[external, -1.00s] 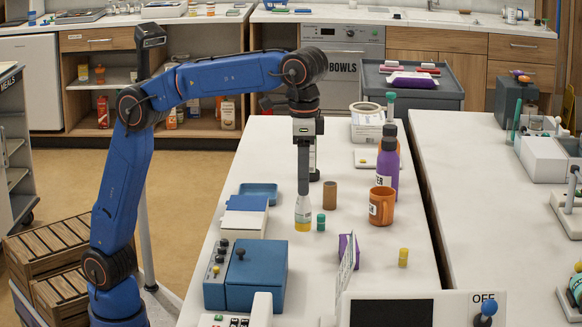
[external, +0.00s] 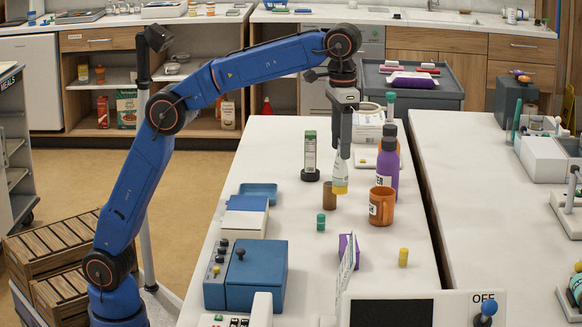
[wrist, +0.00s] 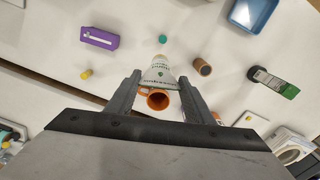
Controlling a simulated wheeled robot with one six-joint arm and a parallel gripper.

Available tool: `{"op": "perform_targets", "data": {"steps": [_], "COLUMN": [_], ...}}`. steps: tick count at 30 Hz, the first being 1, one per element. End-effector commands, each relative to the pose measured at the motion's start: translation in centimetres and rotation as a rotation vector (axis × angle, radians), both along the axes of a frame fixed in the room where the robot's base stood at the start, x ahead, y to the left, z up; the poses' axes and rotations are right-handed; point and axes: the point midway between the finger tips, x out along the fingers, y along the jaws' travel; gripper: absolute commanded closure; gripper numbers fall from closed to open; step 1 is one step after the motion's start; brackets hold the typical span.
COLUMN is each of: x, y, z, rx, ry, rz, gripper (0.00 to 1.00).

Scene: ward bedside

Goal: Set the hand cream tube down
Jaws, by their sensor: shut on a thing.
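The hand cream tube (external: 340,176) is white with a yellow lower end and hangs upright in my gripper (external: 341,156). In the wrist view the pale tube (wrist: 158,72) with green print sits between the two fingers of my gripper (wrist: 158,82), which are shut on it. In the external view its lower end appears just beside the top of a brown cylinder (external: 329,197). I cannot tell how far it is above the white table (external: 290,190). The fingers hide its upper part.
An orange mug (external: 381,207) and a purple bottle (external: 388,165) stand to the right. A green-and-black container (external: 310,152) stands to the left. A small green cylinder (external: 321,222), a purple box (external: 346,248) and a yellow cylinder (external: 403,257) are nearer the camera. Bare table lies between them.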

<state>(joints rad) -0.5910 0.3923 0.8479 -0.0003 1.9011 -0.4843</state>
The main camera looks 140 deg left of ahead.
Motion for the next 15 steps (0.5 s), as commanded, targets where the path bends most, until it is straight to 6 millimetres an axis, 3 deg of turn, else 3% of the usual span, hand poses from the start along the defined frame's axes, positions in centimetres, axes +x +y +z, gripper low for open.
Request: {"op": "perform_targets", "data": {"steps": [1,3,15], "x": [-1.0,-2.2,-11.3], "y": [2.1,4.6,17.6], "z": [0.0,0.0,0.0], "rx": [0.001,0.0,0.0], "ry": [0.0,-0.001,-0.001], "rz": [0.032,0.07,0.285], "gripper": [0.87,0.87,0.87]}}
